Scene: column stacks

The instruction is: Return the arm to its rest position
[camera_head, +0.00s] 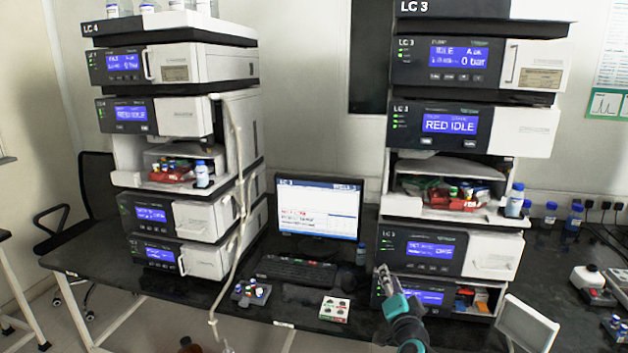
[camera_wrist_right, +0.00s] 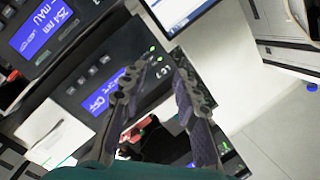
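My right arm comes in from the bottom of the head view, in front of the lower part of the right stack. Its gripper (camera_head: 384,276) is in front of the lowest modules, near the table's front edge. In the right wrist view the two dark fingers of this gripper (camera_wrist_right: 158,72) stand apart with nothing held between them. Behind them are a module's dark front and green lights. My left arm and gripper are not in view.
The right stack (camera_head: 455,136) and left stack (camera_head: 182,116) stand on the dark table (camera_head: 300,297). Between them are a monitor (camera_head: 319,207), a keyboard (camera_head: 295,272) and a small vial rack (camera_head: 250,292). A white panel (camera_head: 527,325) stands out right of my arm.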

